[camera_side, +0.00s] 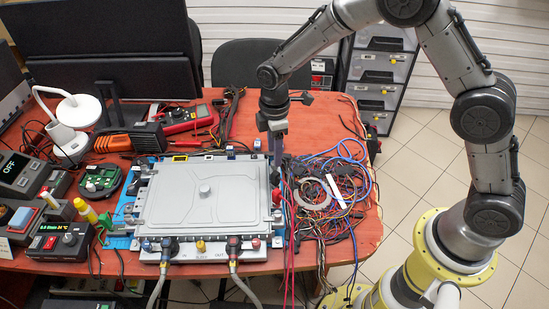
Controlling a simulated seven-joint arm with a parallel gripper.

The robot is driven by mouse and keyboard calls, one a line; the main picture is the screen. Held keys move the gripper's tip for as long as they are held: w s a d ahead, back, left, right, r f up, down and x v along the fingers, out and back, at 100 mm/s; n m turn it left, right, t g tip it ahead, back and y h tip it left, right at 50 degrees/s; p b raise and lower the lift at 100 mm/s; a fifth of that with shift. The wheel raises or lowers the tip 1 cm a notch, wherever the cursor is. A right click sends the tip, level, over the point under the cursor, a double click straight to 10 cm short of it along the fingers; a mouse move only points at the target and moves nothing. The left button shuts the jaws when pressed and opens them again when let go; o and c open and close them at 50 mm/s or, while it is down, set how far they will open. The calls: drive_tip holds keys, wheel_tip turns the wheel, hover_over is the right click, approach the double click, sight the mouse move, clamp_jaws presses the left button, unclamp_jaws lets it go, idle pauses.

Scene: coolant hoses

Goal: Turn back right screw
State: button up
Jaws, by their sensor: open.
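The grey metal unit with a flat ribbed lid (180,200) lies on the table. My gripper (276,176) points straight down at the unit's right edge, close to the back right corner. It looks empty; its fingers are narrow and seen nearly edge-on. The back right screw cannot be made out; it is very small or hidden by the fingers. I cannot tell whether the fingertips touch anything. Two hoses with dark fittings (233,243) join the unit's front side.
A tangle of wires (325,195) with a pale ring (312,194) fills the table right of the unit. A red multimeter (188,121) and an orange-black tool (133,138) lie behind. Control boxes (60,240) crowd the left. A monitor (110,50) stands at the back.

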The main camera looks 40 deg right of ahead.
drive_tip(key=shift+f, duration=1.75)
clamp_jaws()
